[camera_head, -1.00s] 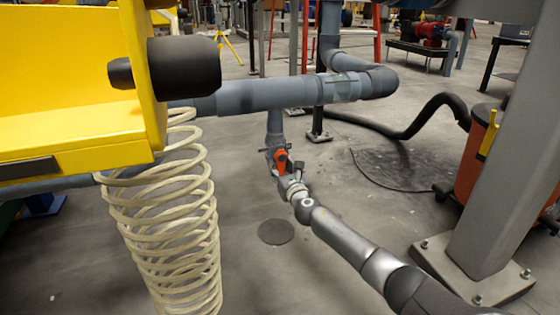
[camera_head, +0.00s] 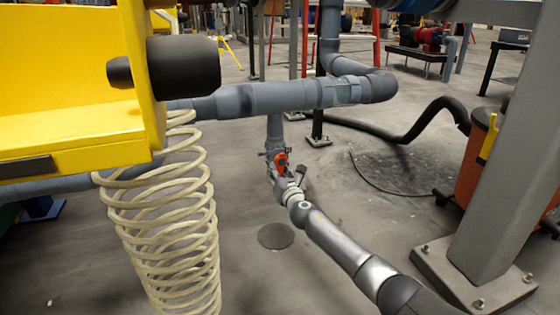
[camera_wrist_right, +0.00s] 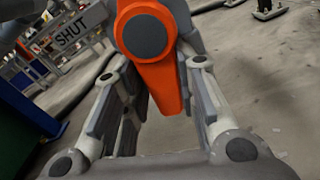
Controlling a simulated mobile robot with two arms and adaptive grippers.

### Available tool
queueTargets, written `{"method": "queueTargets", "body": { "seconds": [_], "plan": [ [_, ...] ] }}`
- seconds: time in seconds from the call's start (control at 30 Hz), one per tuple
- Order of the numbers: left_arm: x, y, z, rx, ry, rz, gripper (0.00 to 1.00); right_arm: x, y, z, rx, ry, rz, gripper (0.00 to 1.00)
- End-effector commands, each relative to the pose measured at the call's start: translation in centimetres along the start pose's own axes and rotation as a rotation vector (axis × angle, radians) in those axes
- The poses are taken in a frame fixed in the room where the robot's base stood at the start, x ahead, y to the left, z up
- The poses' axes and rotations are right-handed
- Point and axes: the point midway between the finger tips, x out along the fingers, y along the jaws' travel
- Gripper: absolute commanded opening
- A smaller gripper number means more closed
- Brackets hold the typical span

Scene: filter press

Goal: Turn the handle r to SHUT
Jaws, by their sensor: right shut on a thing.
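The orange handle r (camera_head: 281,159) sits on a grey valve below the thick grey pipe, near the middle of the head view. In the right wrist view the handle (camera_wrist_right: 150,55) is large, with a dark round cap, and its narrow end points down toward my palm. My right gripper (camera_head: 287,174) is at the handle, with one finger on each side of it, shut on it. A plate reading SHUT (camera_wrist_right: 72,37) is at the upper left of the wrist view, to the left of the handle. My left gripper is not in view.
A thick grey pipe (camera_head: 270,97) runs above the valve. A yellow frame (camera_head: 75,130) and a cream coiled hose (camera_head: 165,225) stand at the left. A grey steel post (camera_head: 500,180) and an orange bin (camera_head: 475,165) are at the right. Floor around the valve is clear.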

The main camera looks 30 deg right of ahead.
Motion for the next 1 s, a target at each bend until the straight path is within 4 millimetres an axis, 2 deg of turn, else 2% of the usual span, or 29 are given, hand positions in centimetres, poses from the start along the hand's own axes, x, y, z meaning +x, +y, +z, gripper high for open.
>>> {"method": "queueTargets", "body": {
  "seconds": [0.2, 0.57, 1.0],
  "plan": [
    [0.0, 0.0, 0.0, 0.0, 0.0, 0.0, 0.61, 0.1, 1.3, 0.5, 0.296, -0.003, 0.004, 0.0],
    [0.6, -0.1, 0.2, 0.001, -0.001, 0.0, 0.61, 0.1, 2.8, 1.4, 0.727, -0.004, 0.005, 0.0],
    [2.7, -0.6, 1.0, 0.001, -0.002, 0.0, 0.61, 0.1, 3.9, 3.7, 1.302, -0.006, 0.006, 0.0]
  ]
}}
